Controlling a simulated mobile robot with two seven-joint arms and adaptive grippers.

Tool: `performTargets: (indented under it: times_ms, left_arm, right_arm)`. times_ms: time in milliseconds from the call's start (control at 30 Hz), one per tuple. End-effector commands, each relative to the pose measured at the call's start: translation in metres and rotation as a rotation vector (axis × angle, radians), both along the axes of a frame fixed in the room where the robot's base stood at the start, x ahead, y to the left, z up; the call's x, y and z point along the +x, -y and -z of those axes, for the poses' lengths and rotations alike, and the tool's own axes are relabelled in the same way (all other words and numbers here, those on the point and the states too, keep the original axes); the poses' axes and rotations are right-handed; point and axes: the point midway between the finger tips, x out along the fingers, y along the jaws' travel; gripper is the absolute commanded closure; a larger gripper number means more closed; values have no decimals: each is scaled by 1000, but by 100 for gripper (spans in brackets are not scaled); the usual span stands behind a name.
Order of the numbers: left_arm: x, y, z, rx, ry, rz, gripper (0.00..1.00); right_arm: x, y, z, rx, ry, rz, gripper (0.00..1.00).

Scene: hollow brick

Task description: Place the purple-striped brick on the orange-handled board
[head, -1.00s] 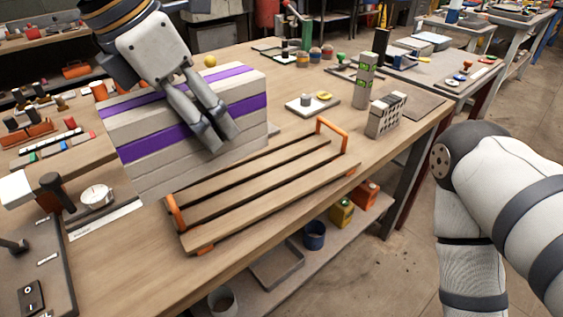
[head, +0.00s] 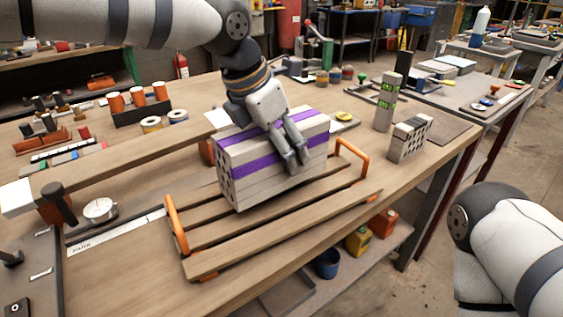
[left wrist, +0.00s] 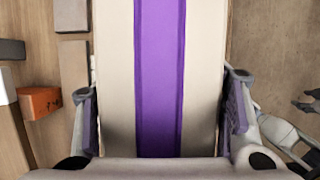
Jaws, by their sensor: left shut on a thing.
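The purple-striped brick (head: 248,164) is a large pale block with purple bands and holes in its end face. My left gripper (head: 297,158) is shut on it from above, with one finger showing on the near long side. In the left wrist view the brick (left wrist: 160,80) fills the space between both fingers (left wrist: 163,112). The board (head: 280,238) has wooden slats and an orange handle (head: 177,225) at each end. The brick is over its far slats, between the handles, roughly level. I cannot tell whether it touches them. My right gripper is out of view.
A speckled upright block (head: 386,100) and a grey block with holes (head: 410,138) stand right of the board. A round dial (head: 100,210) and a black-headed hammer (head: 58,200) lie to the left. The tabletop (head: 130,265) left of the board is mostly clear.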

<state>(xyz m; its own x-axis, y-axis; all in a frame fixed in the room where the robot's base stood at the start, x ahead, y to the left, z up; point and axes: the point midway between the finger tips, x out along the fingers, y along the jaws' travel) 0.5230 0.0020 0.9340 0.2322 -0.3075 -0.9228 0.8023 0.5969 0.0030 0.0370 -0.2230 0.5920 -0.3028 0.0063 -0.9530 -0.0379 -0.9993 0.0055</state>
Motion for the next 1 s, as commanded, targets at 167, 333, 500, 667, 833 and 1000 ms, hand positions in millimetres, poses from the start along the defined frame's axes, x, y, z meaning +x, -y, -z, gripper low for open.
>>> performTargets:
  times_ms: [167, 333, 500, 667, 833, 1000]
  left_arm:
    - [3, 2, 28, 0, 2, 1, 100]
    - [3, 3, 32, -2, 6, 1, 100]
    - [3, 2, 34, -2, 4, 0, 100]
    - [2, 2, 36, 0, 0, 1, 16]
    - [2, 2, 37, 1, 0, 1, 16]
    - [2, 2, 33, 1, 1, 1, 16]
  right_arm:
    - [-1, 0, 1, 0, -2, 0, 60]
    - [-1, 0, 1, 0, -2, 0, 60]
    - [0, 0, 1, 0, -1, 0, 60]
    - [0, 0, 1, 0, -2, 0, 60]
    - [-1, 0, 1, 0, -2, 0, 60]
    - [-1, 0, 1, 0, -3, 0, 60]
